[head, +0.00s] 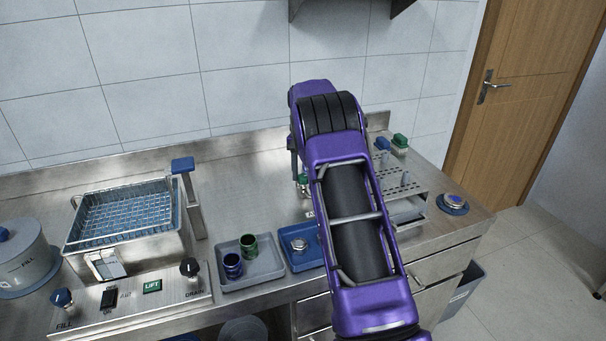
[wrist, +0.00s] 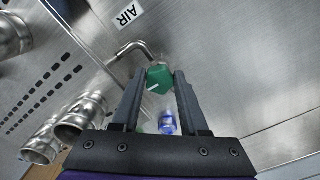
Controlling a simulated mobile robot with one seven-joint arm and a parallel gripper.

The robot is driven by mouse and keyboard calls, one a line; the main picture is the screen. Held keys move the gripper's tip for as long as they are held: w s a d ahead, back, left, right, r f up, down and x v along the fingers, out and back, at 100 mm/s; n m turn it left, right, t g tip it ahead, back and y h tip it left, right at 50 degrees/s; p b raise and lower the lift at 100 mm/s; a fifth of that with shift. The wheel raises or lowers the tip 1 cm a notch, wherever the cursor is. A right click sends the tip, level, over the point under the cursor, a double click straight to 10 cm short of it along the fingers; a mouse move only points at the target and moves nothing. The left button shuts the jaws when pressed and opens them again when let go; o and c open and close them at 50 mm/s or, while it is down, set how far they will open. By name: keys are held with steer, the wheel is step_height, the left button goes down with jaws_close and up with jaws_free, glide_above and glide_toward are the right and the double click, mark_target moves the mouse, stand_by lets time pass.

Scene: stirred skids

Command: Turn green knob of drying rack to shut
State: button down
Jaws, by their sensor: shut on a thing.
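The green knob (wrist: 159,78) with a white pointer line sits between the fingertips of my gripper (wrist: 161,82) in the wrist view, and the fingers are shut on it. A bent metal pipe (wrist: 130,48) runs beside it, and a label reading AIR (wrist: 128,15) is on the steel panel. In the head view a bit of green knob (head: 302,180) shows at the left edge of my arm. My fingers are mostly hidden there.
A blue item (wrist: 168,122) lies between my fingers farther back. A grey tray with two cups (head: 249,278), a blue tray (head: 288,255), a basket bath (head: 130,245) and a control panel (head: 215,298) stand on the left. Blue and green knobbed items (head: 400,142) stand behind the rack.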

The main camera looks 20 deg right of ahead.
stand_by(0.3)
steer(key=shift+c, duration=2.2)
jaws_free()
step_height(320, 180, up, 17)
steer(key=shift+r, duration=0.2)
steer(key=shift+a, duration=0.1)
